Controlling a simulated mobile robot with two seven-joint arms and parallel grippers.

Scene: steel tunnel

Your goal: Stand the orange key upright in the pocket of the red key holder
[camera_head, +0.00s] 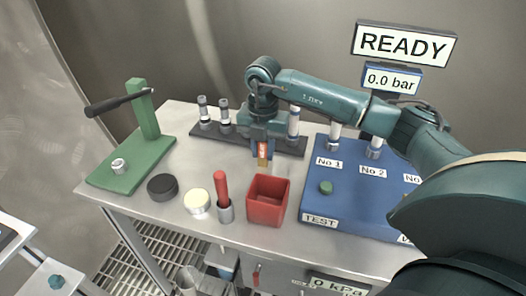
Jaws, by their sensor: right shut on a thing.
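My right gripper (263,156) is shut on the orange key (263,151), which hangs upright between the fingers, its lower end tan. It is above the bench, just behind the red open-topped box (267,201), which I take to be the red key holder. The key is outside the box and apart from it. Whether the key's lower end touches the bench cannot be told. The box floor is mostly in shadow. My left gripper is not in view.
A dark rack (290,144) with several vials stands behind the gripper. The blue test panel (345,190) is right of the box. A red-handled tool in a grey cup (225,211), round pots (162,187) and a green stand (131,163) are to the left.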

